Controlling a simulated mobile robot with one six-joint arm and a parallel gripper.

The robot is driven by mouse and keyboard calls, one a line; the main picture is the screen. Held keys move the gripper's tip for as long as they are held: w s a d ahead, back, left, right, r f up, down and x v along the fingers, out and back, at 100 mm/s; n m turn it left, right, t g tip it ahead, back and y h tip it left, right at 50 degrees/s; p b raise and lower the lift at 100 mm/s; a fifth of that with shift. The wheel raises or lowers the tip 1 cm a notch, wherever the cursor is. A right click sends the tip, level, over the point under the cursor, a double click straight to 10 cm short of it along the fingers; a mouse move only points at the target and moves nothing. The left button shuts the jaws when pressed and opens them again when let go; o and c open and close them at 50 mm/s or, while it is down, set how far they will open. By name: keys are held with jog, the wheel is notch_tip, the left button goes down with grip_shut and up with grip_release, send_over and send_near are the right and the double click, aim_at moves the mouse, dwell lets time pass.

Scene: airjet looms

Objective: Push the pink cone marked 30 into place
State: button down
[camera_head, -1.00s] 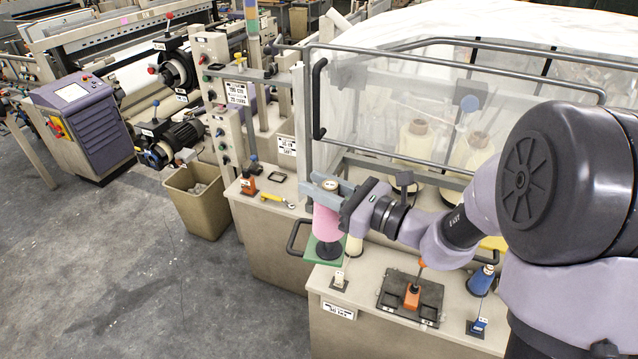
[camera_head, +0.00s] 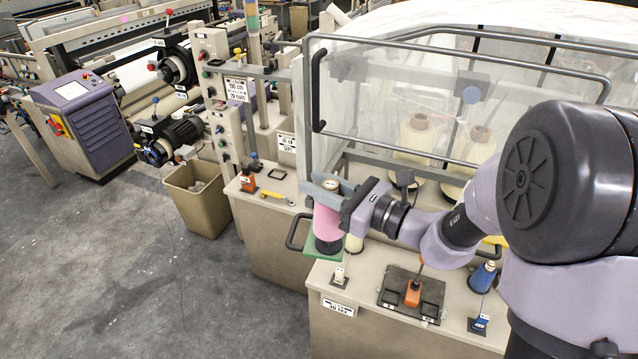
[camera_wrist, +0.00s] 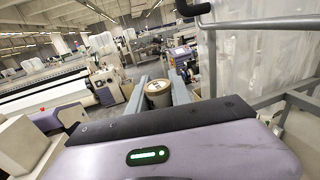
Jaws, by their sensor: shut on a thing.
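The pink cone (camera_head: 327,222) stands upright at the left end of the near bench, above a black base on a green pad (camera_head: 313,250). My gripper (camera_head: 329,187) reaches in from the right and is shut on the cone near its top. In the wrist view the cone's round pale top (camera_wrist: 158,87) sits between the two grey fingers of my gripper (camera_wrist: 160,94). The black base (camera_head: 323,248) shows below the pink part; I cannot tell how fully the cone sits on it. The mark 30 is not readable.
A black bent handle (camera_head: 295,235) is just left of the cone, and a pale spool (camera_head: 353,243) stands close on its right. A clear cover with grey rails (camera_head: 455,68) rises behind. A black tray (camera_head: 411,295) lies in front right. Open floor is at left.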

jog(key=shift+f+b, duration=1.75)
jog(key=shift+f, duration=0.15)
jog(key=c, duration=1.1)
grip_release()
jog(key=b+v, duration=0.3)
jog(key=v, duration=1.4)
jog(key=shift+d, duration=0.2)
jog(key=shift+s, duration=0.1)
